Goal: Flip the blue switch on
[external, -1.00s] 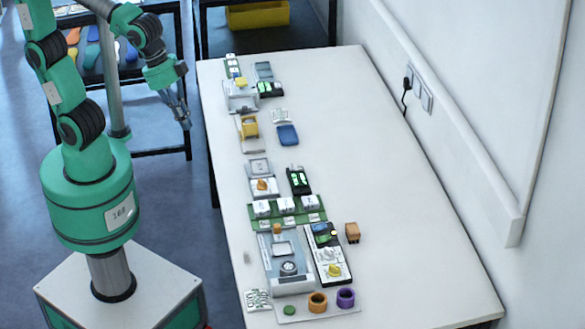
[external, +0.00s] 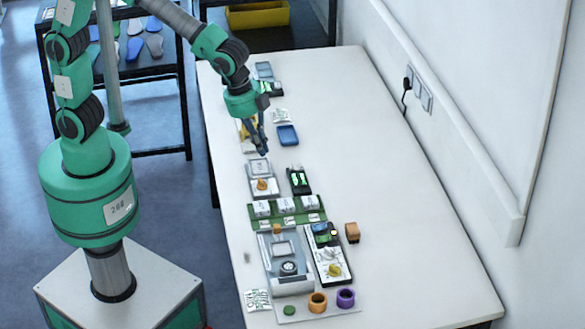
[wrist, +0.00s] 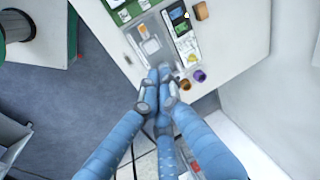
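A narrow panel (external: 326,256) on the near part of the table carries a blue-and-green part (external: 322,232) at its far end, and this also shows in the wrist view (wrist: 178,15). I cannot tell which part of it is a switch, or whether it is on or off. A separate blue block (external: 288,135) lies farther back on the table. My gripper (external: 262,148) hangs over the table's left side, left of that block and well behind the panel. In the wrist view its blue fingers (wrist: 164,74) meet at the tips, with nothing visible between them.
A grey device (external: 286,272) stands left of the panel. Orange (external: 317,302) and purple (external: 345,298) rings lie in front, and a brown block (external: 352,232) sits to the right. A green rack (external: 287,222) lies behind. The table's right side (external: 400,200) is clear.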

